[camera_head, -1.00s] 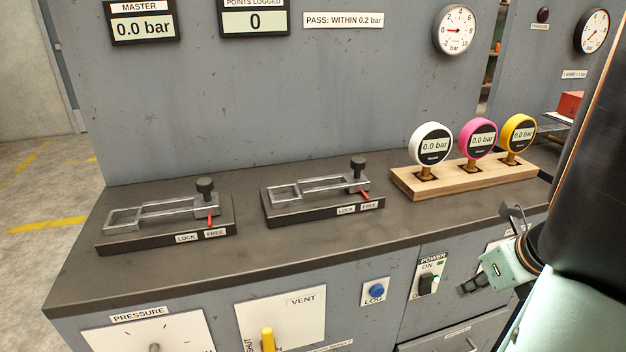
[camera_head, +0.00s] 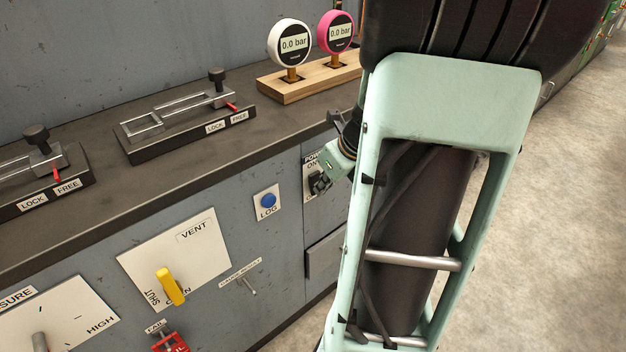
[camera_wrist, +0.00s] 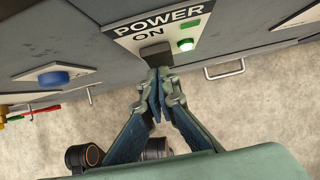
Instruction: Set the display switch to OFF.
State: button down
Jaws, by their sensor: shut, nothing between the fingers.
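The POWER panel (camera_wrist: 160,25) with a black switch (camera_wrist: 155,51) shows in the wrist view, ON printed beside it. No switch labelled "display" is visible. My gripper (camera_wrist: 159,78) is shut and empty, its tips right at the switch's near edge; I cannot tell whether they touch it. The switch's position is unclear and no OFF label shows. A bright green lamp (camera_wrist: 186,45) sits beside the switch.
The blue LOG button (camera_head: 268,200) is left of the panel. A yellow valve handle (camera_head: 170,286) is further left. White (camera_head: 289,42) and pink (camera_head: 335,33) gauges reading 0.0 bar stand on the bench above. A drawer handle (camera_wrist: 224,69) is near the gripper.

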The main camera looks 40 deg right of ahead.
jog(key=shift+w, duration=0.15)
jog(key=shift+w+f+p, duration=0.2)
jog(key=shift+w+p, duration=0.05)
jog(key=shift+p, duration=0.25)
jog(key=shift+r, duration=0.1)
jog(key=shift+r+p, duration=0.7)
jog(key=shift+p, duration=0.2)
jog(key=shift+s, duration=0.1)
